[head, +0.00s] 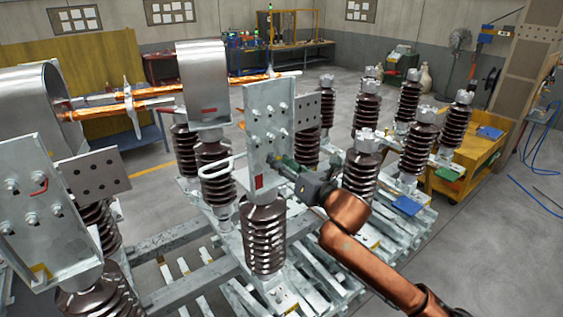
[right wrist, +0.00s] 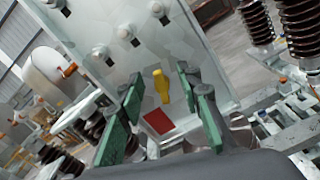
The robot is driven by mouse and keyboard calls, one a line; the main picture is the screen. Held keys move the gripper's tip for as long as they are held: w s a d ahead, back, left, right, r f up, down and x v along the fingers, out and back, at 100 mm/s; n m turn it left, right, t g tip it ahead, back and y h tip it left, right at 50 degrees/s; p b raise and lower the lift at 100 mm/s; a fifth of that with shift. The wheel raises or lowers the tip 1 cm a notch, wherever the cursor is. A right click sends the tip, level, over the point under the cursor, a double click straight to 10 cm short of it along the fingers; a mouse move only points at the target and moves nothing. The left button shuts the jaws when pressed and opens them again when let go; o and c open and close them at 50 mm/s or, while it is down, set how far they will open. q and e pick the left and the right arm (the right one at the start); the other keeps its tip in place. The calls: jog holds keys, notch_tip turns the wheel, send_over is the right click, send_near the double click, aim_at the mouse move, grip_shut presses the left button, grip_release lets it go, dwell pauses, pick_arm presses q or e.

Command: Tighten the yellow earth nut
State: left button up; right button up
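The yellow earth nut (right wrist: 161,86) shows in the right wrist view, an elongated yellow piece on the pale metal plate, just above a red patch (right wrist: 158,122). In the head view I cannot make the nut out; the upright plate (head: 268,115) shows the red patch (head: 259,182), with my right gripper (head: 281,166) close to the plate's lower right. In the right wrist view the green fingers of my right gripper (right wrist: 158,92) are apart, one on each side of the nut, with visible gaps. Whether a finger touches it I cannot tell. My left gripper is not in view.
Several grey bolts (right wrist: 127,33) stand out of the plate above the nut. Brown ribbed insulators (head: 262,240) stand below and around the plate on a pale metal frame. Another bolted plate (head: 45,215) is at the left. Open floor (head: 490,250) lies at the right.

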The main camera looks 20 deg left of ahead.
grip_shut()
dwell(0.3)
